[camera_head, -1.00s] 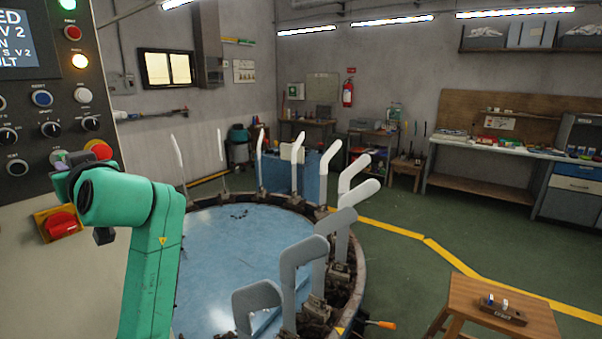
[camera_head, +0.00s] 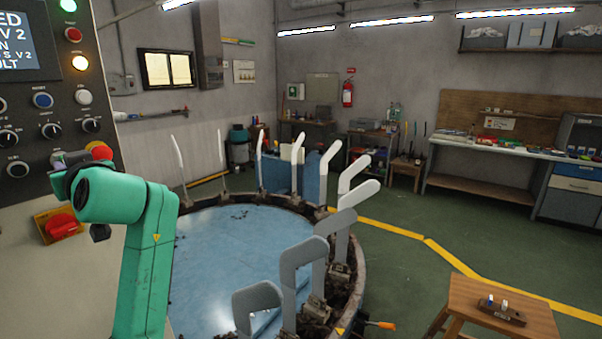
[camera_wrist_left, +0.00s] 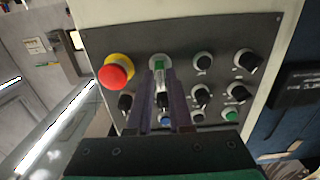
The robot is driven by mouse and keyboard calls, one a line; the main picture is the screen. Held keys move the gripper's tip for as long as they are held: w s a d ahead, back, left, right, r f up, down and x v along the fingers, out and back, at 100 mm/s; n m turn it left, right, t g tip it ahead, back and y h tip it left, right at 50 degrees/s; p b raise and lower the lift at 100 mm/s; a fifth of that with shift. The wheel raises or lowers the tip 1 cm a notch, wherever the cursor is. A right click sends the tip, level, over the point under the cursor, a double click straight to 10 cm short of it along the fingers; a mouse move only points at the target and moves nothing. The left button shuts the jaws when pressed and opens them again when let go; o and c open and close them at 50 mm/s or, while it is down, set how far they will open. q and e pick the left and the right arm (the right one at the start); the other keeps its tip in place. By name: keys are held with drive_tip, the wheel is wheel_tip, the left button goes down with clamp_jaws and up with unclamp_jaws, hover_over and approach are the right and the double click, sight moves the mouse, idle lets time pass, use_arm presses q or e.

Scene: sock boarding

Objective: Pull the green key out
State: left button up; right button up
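The green key (camera_wrist_left: 160,62) is on the dark control panel in the left wrist view, right of the red mushroom button (camera_wrist_left: 115,71). A pale metal part shows below its green top. My left gripper (camera_wrist_left: 160,78) has its two fingers on either side of the key, close to it. I cannot tell whether they press on it. In the head view my left gripper (camera_head: 62,160) is at the panel (camera_head: 40,100), largely hidden by its own green wrist, and the key cannot be made out there. My right gripper is in neither view.
Several black knobs (camera_wrist_left: 247,62) and buttons sit close around the key. A red switch on a yellow plate (camera_head: 60,226) is below the panel. A round blue table (camera_head: 225,250) with upright grey sock forms stands right of my left arm.

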use_arm(q)
drive_tip(key=shift+w+a, duration=0.3)
drive_tip(key=shift+a, duration=0.15)
drive_tip(key=shift+s+d, duration=0.1)
idle(0.4)
clamp_jaws()
